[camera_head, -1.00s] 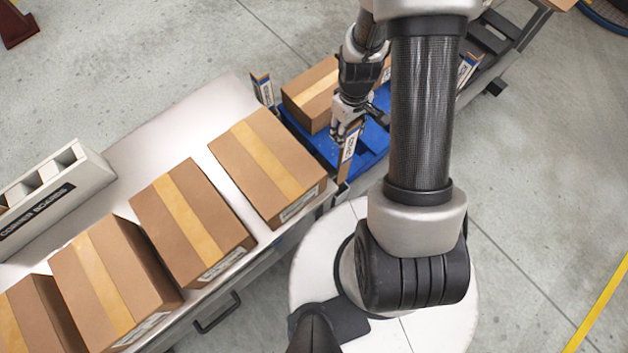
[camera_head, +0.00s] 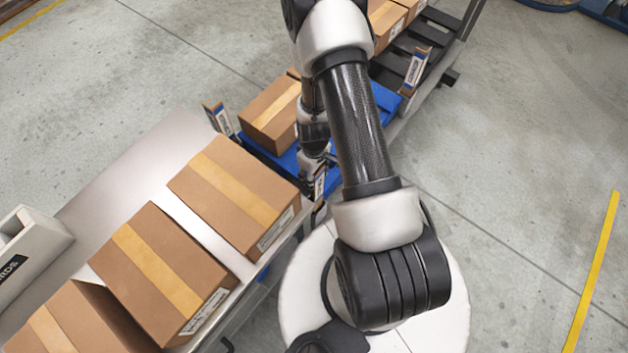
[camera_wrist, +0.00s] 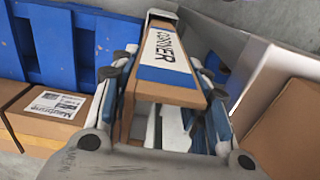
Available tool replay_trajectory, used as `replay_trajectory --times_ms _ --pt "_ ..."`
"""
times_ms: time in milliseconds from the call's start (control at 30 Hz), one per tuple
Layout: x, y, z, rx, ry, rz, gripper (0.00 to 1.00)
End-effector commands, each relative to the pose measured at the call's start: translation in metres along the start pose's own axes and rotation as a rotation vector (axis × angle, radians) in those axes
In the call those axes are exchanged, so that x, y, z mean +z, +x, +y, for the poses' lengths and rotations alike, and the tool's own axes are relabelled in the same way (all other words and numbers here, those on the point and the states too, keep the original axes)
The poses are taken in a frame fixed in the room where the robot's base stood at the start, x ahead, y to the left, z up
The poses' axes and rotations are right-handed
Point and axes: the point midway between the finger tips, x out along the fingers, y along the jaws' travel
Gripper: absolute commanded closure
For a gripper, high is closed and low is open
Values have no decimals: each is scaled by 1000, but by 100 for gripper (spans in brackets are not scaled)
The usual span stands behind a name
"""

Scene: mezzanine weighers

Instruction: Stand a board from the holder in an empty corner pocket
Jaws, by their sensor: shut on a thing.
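My gripper (camera_wrist: 165,80) is shut on a corner board (camera_wrist: 168,55), brown with a white and blue label reading "CORNER". In the head view the held board (camera_head: 320,183) is roughly upright at the near corner of the blue platform (camera_head: 283,158), partly hidden by my wrist. I cannot tell whether its foot sits in a pocket. Another board (camera_head: 217,119) stands at the platform's left corner, and one (camera_head: 416,68) at the far right corner. The white holder (camera_head: 40,245) is at the left edge, mostly cut off.
A carton (camera_head: 270,112) lies on the blue platform. Several larger taped cartons (camera_head: 235,195) stand in a row on the metal table (camera_head: 130,180), close to my gripper. More cartons (camera_head: 385,20) sit at the back. The floor at right is clear, with a yellow line (camera_head: 595,270).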

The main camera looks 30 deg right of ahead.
Motion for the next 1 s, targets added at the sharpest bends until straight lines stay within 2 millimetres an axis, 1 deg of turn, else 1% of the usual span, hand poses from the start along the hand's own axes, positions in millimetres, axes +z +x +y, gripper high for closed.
replay_trajectory --times_ms 33,100,233,500,667,700,900,1000 --pt "0 10 0 -1 0 -1 96" --pt "0 21 0 0 1 -1 96" --pt "0 37 0 0 0 -1 96" --pt "0 35 0 0 0 -1 96" --pt "0 40 0 0 0 -1 96" --pt "0 40 0 0 0 -1 56" --pt "0 39 0 0 0 -1 42" --pt "0 39 0 0 0 -1 38"
